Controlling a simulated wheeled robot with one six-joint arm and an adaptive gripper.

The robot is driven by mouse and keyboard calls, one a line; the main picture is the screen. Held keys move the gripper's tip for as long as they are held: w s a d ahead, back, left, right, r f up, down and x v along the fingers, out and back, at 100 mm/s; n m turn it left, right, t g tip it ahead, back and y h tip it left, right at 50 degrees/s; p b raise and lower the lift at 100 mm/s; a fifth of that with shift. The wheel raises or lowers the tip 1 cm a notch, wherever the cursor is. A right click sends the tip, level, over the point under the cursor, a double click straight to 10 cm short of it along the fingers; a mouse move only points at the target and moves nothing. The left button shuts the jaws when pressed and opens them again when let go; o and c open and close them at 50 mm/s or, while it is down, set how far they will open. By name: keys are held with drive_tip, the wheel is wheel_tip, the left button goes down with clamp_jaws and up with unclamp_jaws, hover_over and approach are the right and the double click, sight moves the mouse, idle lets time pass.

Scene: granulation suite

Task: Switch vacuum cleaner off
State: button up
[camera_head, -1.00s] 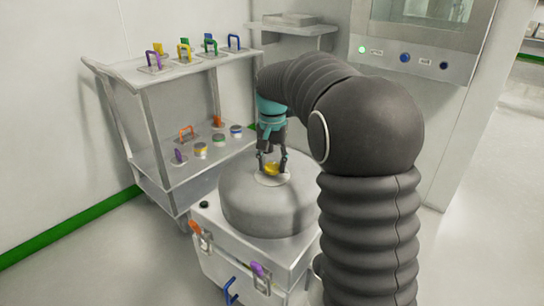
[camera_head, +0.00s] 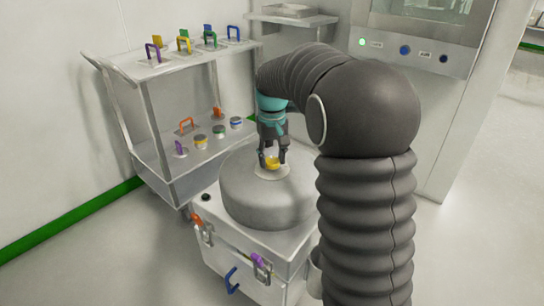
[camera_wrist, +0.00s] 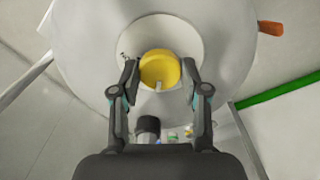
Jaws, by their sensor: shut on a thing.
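The vacuum cleaner is a grey rounded drum (camera_head: 250,200) on a boxy metal base (camera_head: 237,255). On its top is a pale round plate with a yellow knob (camera_head: 272,163). The knob also shows in the wrist view (camera_wrist: 160,68), round with a small pale pointer mark at its lower edge. My gripper (camera_head: 272,160) points down over the drum, with its fingers on either side of the knob. In the wrist view my gripper (camera_wrist: 160,80) is shut on the yellow knob. A small black button (camera_head: 206,197) sits on the base's corner.
A metal trolley (camera_head: 150,72) with coloured handles and small jars stands behind at left. A cabinet with a control panel (camera_head: 415,50), bearing a green light, stands at right. Orange (camera_head: 197,220), purple and blue handles sit on the base's front. Open floor lies at left.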

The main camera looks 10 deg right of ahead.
sight(272, 160)
drive_tip(key=shift+f, duration=0.1)
drive_tip(key=o, duration=1.1)
drive_tip(key=shift+o, duration=0.2)
wheel_tip(272, 160, up, 12)
